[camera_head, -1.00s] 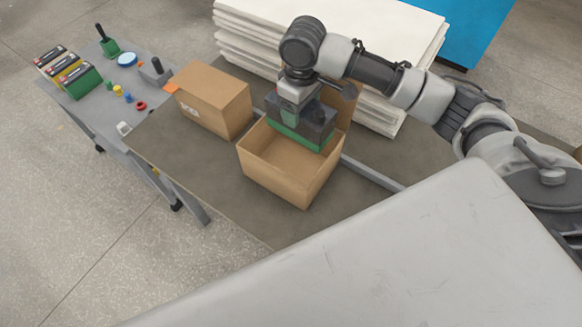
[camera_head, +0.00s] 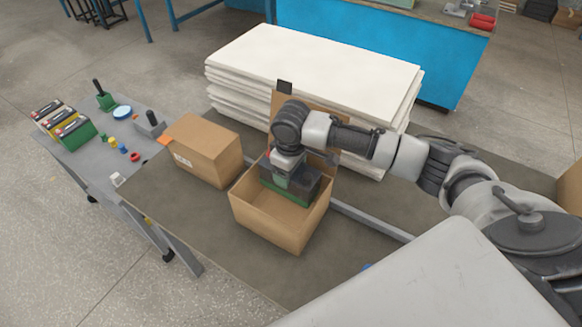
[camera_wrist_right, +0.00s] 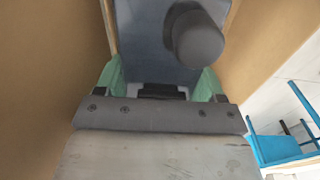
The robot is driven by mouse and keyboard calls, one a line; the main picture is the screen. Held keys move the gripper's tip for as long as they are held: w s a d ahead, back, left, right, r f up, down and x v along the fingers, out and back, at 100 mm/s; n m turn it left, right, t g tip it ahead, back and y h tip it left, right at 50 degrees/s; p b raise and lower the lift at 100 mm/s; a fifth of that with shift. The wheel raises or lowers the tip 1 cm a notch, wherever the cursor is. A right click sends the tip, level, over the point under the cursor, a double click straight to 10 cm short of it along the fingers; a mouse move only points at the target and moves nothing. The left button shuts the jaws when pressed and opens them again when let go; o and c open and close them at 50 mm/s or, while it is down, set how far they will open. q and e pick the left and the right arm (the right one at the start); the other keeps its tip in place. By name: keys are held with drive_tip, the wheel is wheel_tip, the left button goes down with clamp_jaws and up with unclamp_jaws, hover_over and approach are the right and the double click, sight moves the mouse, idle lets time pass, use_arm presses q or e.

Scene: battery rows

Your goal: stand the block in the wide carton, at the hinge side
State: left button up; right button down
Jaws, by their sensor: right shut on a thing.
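The block (camera_head: 309,185), a dark grey battery with a green base, is inside the open wide carton (camera_head: 270,222), near the side with the raised flap (camera_head: 283,102). It looks upright, its lower part hidden by the near walls. My right gripper (camera_head: 281,177) is shut on the block from above, its wrist over the carton. In the right wrist view the gripper (camera_wrist_right: 160,82) has its greenish fingers on both sides of the block's grey top (camera_wrist_right: 150,45), with carton walls around. Whether the block touches the carton floor is hidden. My left gripper is not in view.
A closed cardboard box (camera_head: 205,150) stands left of the carton. A tall white stack (camera_head: 310,65) is behind it. A side table (camera_head: 90,160) at left holds several batteries (camera_head: 68,126) and small coloured parts. The bench in front of the carton is clear.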

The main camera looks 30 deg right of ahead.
drive_tip(key=shift+g, duration=0.4)
drive_tip(key=f, duration=0.2)
drive_tip(key=w+f, duration=0.1)
drive_tip(key=f, duration=0.1)
drive_tip(key=shift+f, duration=0.15)
drive_tip(key=shift+s, duration=0.1)
drive_tip(key=shift+s+r, duration=0.2)
drive_tip(key=shift+s+a, duration=0.1)
drive_tip(key=shift+s, duration=0.1)
drive_tip(key=shift+w+f, duration=0.1)
drive_tip(key=shift+f, duration=0.1)
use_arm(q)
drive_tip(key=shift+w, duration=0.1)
use_arm(e)
drive_tip(key=shift+f, duration=0.25)
drive_tip(key=shift+c, duration=1.9)
unclamp_jaws()
drive_tip(key=shift+f, duration=0.1)
